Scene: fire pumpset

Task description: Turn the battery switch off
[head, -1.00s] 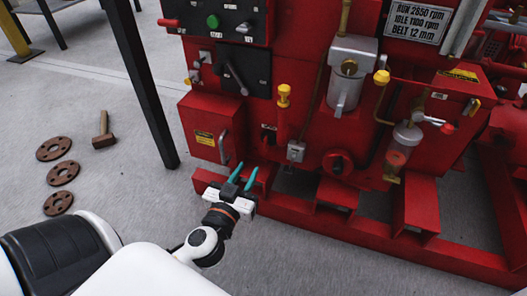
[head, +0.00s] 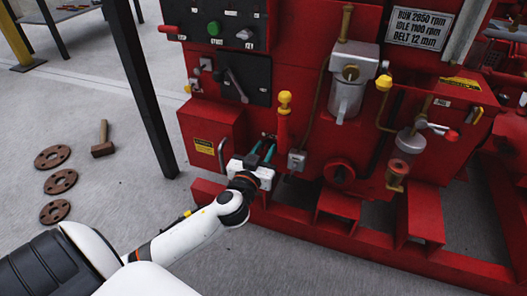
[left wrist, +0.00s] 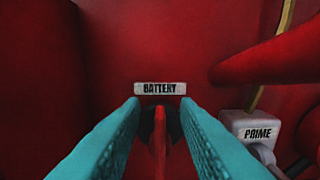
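The battery switch shows in the left wrist view as a narrow red handle (left wrist: 159,142) with a dark part behind it. It sits under a white BATTERY label (left wrist: 160,88) on the red panel. My left gripper (head: 262,148) is at the panel in the head view and largely hides the switch there. In the left wrist view its two teal fingers (left wrist: 160,115) stand apart, one on each side of the red handle. Gaps show between handle and fingers, so it does not look gripped. My right gripper is in neither view.
A grey box labelled PRIME (left wrist: 252,132) is just right of the switch. A red lever with a yellow top (head: 284,102) rises above it. A red cabinet (head: 208,135) with a handle is to the left. The pumpset's red base rail (head: 330,245) runs below.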

